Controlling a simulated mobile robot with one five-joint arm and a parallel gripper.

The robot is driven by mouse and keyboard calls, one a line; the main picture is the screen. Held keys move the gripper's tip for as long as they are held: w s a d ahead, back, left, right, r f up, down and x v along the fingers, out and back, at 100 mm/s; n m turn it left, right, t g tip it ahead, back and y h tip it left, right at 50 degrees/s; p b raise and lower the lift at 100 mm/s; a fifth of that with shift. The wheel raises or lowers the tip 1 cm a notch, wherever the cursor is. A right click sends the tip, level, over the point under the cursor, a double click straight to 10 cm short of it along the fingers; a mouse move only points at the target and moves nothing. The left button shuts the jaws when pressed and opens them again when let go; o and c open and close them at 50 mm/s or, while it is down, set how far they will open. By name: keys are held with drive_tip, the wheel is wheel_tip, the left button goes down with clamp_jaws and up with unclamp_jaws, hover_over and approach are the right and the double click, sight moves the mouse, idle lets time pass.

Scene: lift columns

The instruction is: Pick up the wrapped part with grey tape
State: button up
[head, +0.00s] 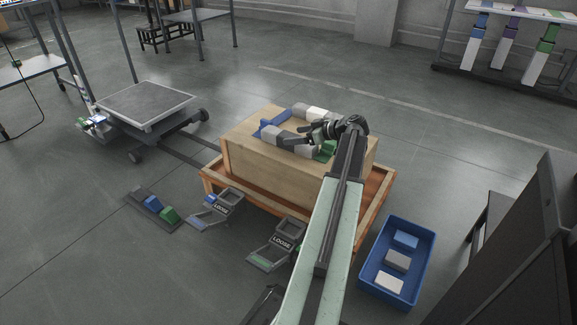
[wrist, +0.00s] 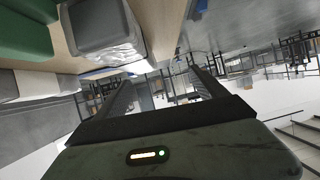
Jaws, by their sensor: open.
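Several wrapped parts lie on the wooden crate (head: 250,155) in the head view. My gripper (head: 314,131) is over the crate top among the parts, jaws pointing left. In the wrist view my gripper (wrist: 158,76) is open with nothing held between its fingers. My arm hides part of the crate's right side.
A blue bin (head: 368,278) with several blocks is at right. Two trays marked LOOSE and a cart (head: 148,103) stand on the floor.

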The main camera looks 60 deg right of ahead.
sight(289, 135)
drive_tip(key=shift+t+h, duration=0.3)
drive_tip(key=shift+h, duration=0.1)
drive_tip(key=s+d, duration=0.1)
drive_tip(key=s+d+f, duration=0.1)
drive_tip(key=s, duration=0.1)
drive_tip(key=shift+d+f+b, duration=0.15)
drive_tip(key=shift+d+b, duration=0.2)
drive_tip(key=shift+d, duration=0.05)
drive_tip(key=shift+b+x, duration=0.4)
drive_tip(key=shift+x, duration=0.8)
drive_tip(key=x, duration=0.1)
drive_tip(key=b+x, duration=0.1)
drive_tip(key=x, duration=0.3)
drive_tip(key=shift+w+d, duration=0.2)
drive_tip(key=shift+d, duration=0.2)
drive_tip(key=shift+r, duration=0.25)
clamp_jaws()
